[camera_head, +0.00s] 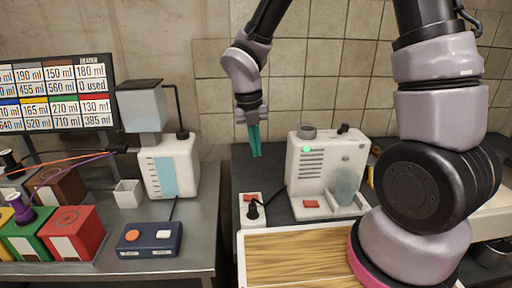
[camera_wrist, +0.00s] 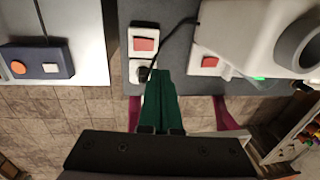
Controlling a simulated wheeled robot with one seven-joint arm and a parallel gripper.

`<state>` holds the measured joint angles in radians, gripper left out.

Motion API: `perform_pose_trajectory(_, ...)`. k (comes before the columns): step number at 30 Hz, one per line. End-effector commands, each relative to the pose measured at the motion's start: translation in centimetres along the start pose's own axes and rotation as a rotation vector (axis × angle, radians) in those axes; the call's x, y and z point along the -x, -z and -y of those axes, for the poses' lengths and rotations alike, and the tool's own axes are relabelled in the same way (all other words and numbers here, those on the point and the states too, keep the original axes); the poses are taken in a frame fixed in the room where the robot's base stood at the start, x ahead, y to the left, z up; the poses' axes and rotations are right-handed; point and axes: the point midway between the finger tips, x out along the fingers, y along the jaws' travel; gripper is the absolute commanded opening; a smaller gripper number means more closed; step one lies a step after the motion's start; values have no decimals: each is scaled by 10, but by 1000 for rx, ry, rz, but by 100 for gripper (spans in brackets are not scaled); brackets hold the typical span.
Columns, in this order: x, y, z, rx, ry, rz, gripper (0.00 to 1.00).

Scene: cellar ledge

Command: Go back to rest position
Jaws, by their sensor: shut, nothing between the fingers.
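My gripper (camera_head: 254,140) hangs from my arm with its teal fingers pointing down, above the dark counter to the left of a white machine with a lit green lamp (camera_head: 327,167). In the wrist view my gripper (camera_wrist: 157,75) shows as dark green fingers shut together, with nothing between them. The fingertips overlap the edge of a white switch box with a red rocker (camera_wrist: 144,44) in that view. In the head view the switch box (camera_head: 251,208) sits on the counter below the gripper, with a black plug in it. The gripper appears to be in the air, apart from the machine.
A white dispenser with a clear tank (camera_head: 168,165) stands on the left counter. A blue box with orange and white buttons (camera_head: 149,240) lies at its front, near red and green blocks (camera_head: 74,232). A wooden board (camera_head: 300,257) lies at the front. A gap separates the counters.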

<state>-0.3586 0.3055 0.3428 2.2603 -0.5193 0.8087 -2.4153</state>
Motion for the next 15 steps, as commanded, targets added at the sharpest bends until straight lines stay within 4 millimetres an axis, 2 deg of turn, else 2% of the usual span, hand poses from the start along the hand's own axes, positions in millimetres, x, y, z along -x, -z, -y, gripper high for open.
perform_pose_trajectory(9,4,-2,3,-36,-3,6,0)
perform_pose_trajectory(11,10,-4,10,-111,-9,16,0)
perform_pose_trajectory(14,31,-9,29,-349,-34,43,0)
perform_pose_trajectory(15,42,-10,39,-480,-51,55,0)
